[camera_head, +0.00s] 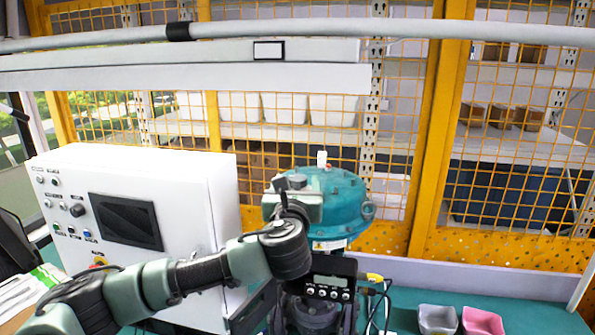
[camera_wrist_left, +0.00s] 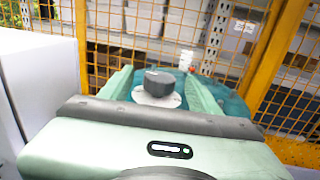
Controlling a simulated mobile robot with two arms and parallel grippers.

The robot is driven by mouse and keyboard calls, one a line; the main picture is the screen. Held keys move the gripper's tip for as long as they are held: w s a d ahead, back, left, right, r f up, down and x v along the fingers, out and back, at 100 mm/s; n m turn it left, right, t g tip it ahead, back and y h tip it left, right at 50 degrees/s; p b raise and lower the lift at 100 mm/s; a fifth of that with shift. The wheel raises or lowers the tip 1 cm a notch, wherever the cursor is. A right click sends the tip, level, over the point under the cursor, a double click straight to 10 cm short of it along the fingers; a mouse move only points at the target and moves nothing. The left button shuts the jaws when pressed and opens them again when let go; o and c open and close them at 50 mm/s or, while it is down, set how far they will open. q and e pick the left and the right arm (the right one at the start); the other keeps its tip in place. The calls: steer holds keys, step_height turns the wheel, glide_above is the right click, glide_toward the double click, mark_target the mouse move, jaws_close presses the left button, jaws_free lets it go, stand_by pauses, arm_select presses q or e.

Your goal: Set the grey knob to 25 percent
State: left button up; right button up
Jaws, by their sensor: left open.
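The grey knob (camera_wrist_left: 160,82) sits on a pale round dial plate (camera_wrist_left: 156,98) on top of the teal valve actuator (camera_wrist_left: 235,105). In the left wrist view it shows between the two green fingers of my left gripper (camera_wrist_left: 160,88), which are open with a gap on each side. I cannot tell the knob's percent reading. In the head view my left gripper (camera_head: 287,192) is in front of the teal actuator (camera_head: 336,195) and covers part of it. My right gripper is in neither view.
A white control cabinet (camera_head: 200,190) with a dark screen stands left of the actuator. A black positioner box with a display (camera_head: 329,281) sits below my gripper. Grey (camera_head: 437,318) and pink (camera_head: 483,320) bins stand at the lower right. A yellow mesh fence (camera_head: 424,150) is behind.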

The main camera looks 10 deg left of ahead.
mark_target(296, 181)
arm_select(q)
steer(key=w, duration=0.3)
steer(key=shift+a+f+p, duration=0.1)
steer(key=shift+a+p, duration=0.15)
steer(key=shift+p, duration=0.1)
steer(key=shift+w, duration=0.35)
steer(key=shift+s, duration=0.15)
steer(key=shift+c, duration=0.5)
jaws_close()
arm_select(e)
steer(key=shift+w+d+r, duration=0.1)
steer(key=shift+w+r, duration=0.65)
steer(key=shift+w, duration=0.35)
